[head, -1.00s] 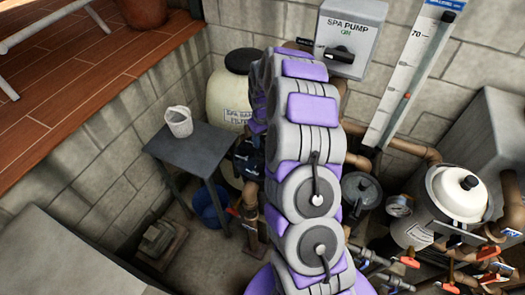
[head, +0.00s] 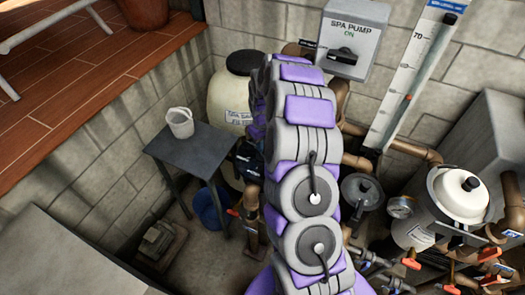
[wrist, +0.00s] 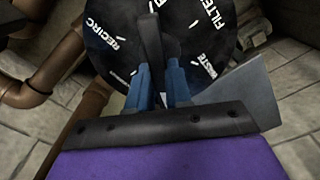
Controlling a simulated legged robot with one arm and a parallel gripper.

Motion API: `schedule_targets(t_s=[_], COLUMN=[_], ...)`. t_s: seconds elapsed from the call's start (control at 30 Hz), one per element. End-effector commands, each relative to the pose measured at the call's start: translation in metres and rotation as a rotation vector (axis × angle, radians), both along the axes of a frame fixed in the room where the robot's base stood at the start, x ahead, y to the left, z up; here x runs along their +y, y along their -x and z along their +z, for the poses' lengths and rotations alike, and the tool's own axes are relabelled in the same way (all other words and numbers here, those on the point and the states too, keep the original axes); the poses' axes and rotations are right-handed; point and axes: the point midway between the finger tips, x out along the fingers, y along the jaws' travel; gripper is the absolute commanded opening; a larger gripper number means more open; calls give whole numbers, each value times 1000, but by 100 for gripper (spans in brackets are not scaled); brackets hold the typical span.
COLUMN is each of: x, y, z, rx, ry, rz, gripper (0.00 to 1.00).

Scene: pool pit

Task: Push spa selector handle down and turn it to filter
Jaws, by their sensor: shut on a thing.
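The spa selector (wrist: 200,30) is a black round dial in the wrist view, with white labels reading RECIRC, FILTER and WASTE. Its dark handle (wrist: 152,40) stands up across the dial between RECIRC and FILTER. My gripper (wrist: 157,85) has blue fingers, one on each side of the handle, and is shut on it. In the head view my arm hides the gripper and most of the selector. I cannot tell how far down the handle is pressed.
A spa pump switch box (head: 352,38) is on the wall. A cream filter tank (head: 228,98) stands behind my arm. A grey table (head: 200,152) holds a white bucket (head: 180,124). Brown pipes and a white-lidded canister (head: 460,190) crowd the right.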

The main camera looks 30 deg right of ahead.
Motion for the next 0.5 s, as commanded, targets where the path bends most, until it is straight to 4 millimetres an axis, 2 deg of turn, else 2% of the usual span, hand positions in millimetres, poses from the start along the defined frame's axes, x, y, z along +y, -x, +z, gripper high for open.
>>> schedule_targets(t_s=[0.5], x=[0], y=[-1], z=[1], rx=[-4], ry=[-1], rz=[0], gripper=[0])
